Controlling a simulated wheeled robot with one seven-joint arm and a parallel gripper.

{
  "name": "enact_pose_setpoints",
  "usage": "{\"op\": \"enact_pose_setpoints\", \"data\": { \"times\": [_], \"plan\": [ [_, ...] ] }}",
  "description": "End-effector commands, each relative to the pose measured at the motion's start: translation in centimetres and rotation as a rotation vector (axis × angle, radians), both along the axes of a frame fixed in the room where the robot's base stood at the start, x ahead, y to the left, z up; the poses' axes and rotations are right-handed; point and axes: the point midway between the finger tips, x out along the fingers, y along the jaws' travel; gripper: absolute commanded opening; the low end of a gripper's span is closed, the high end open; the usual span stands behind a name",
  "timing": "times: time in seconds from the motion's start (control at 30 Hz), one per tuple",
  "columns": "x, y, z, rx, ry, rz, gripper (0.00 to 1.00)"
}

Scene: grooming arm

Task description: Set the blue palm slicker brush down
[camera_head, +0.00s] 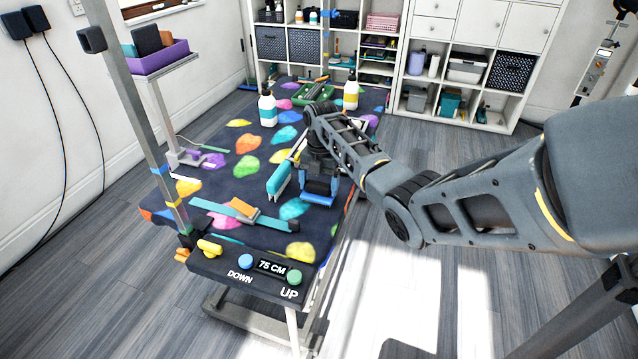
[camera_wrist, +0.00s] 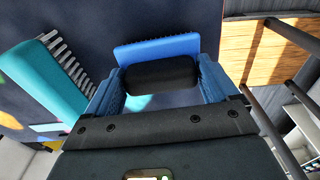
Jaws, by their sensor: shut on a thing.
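The blue palm slicker brush (camera_head: 318,200) has a flat blue pad and a black grip; it also shows in the wrist view (camera_wrist: 160,48). My gripper (camera_head: 319,183) is shut on its black grip, with a blue finger pad on each side in the wrist view (camera_wrist: 161,78). The brush is low over the right edge of the grooming table (camera_head: 225,258). I cannot tell whether it touches the top. Its underside is hidden.
A teal brush with bristles (camera_head: 279,179) is close on the left of my gripper. An orange-and-grey tool (camera_head: 243,209) lies nearer the front. White bottles (camera_head: 268,108) and a green tray (camera_head: 314,94) stand farther back. The patterned tabletop has bare room on the left.

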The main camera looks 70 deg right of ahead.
Motion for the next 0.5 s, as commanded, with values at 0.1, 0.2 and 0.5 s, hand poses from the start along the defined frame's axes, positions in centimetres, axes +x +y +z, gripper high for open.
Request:
{"op": "enact_pose_setpoints", "data": {
  "times": [0.1,0.2,0.5],
  "plan": [
    [0.01,-0.01,0.01,0.000,0.000,0.000,0.54],
    [0.01,-0.01,-0.29,0.000,0.000,0.000,0.54],
    [0.01,-0.01,-0.19,0.000,0.000,0.000,1.00]
  ]
}}
